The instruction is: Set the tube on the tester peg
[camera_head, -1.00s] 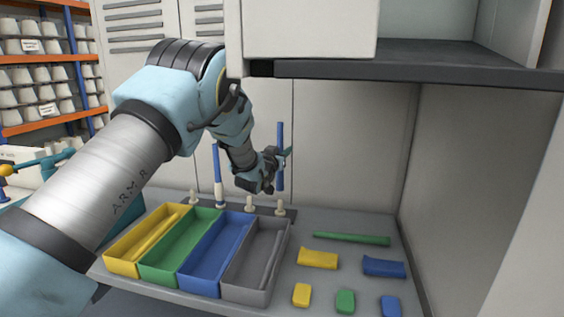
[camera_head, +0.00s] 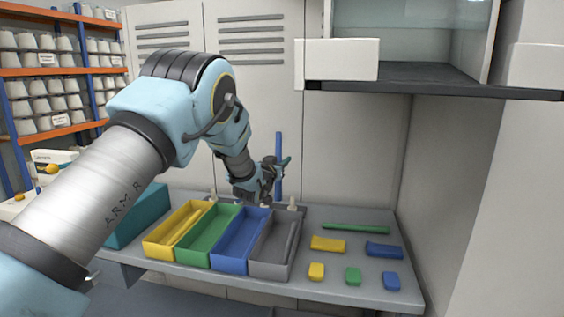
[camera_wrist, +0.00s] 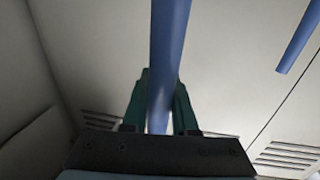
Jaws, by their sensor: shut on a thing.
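My gripper (camera_head: 279,172) is shut on an upright blue tube (camera_head: 278,150), which sticks up well above the fingers. The wrist view shows the tube (camera_wrist: 167,50) between the two dark green fingers (camera_wrist: 160,105). A cream peg (camera_head: 292,204) stands at the right end of a row behind the trays. The held tube's lower end is just left of this peg's top in the picture; I cannot tell whether they touch. Another blue tube (camera_wrist: 299,38) shows at the right of the wrist view. My arm hides part of the peg row in the head view.
Yellow (camera_head: 155,243), green (camera_head: 192,255), blue (camera_head: 228,262) and grey (camera_head: 268,268) trays stand in front of the pegs. A green tube (camera_head: 355,228) and several coloured blocks lie on the right. A shelf (camera_head: 430,84) overhangs the bench at upper right.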

